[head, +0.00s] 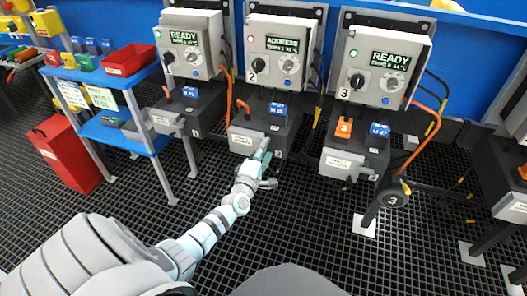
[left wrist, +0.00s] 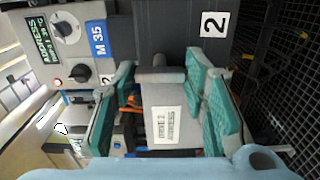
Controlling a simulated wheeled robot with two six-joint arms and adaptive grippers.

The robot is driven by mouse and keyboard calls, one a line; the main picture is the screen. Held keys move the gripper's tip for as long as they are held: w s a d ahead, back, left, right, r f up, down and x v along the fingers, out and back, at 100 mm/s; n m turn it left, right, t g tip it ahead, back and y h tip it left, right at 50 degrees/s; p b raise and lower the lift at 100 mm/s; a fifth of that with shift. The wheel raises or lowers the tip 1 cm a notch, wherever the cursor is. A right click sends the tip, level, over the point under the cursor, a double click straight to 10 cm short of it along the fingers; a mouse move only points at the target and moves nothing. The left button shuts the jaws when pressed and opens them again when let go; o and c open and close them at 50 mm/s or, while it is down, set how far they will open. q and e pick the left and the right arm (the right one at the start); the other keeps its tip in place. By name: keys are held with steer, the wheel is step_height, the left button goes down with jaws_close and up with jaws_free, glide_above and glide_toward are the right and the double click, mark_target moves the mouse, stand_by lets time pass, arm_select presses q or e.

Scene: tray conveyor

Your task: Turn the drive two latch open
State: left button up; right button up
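The drive two station is the middle one, with its grey control box (head: 275,62) on top. Its front carries a grey latch block (head: 246,139) with a white label. In the left wrist view this block (left wrist: 168,98) reads "DRIVE 2", with a short grey bar (left wrist: 160,75) above the label. My left gripper (head: 262,158) is at the block's right part in the head view. In the left wrist view its green-padded fingers (left wrist: 163,85) are spread, one on each side of the block. I cannot tell whether the pads touch it. My right gripper is not in view.
Drive three's box (head: 383,70) stands to the right, with a grey block (head: 342,163) and an orange piece (head: 344,127). Drive one's box (head: 190,48) stands to the left. A blue shelf (head: 112,88) and a red bin (head: 65,153) are further left.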

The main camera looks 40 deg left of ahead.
arm_select(q)
steer(key=o, duration=0.4)
steer(key=v, duration=1.2)
steer(key=shift+w+d, duration=0.1)
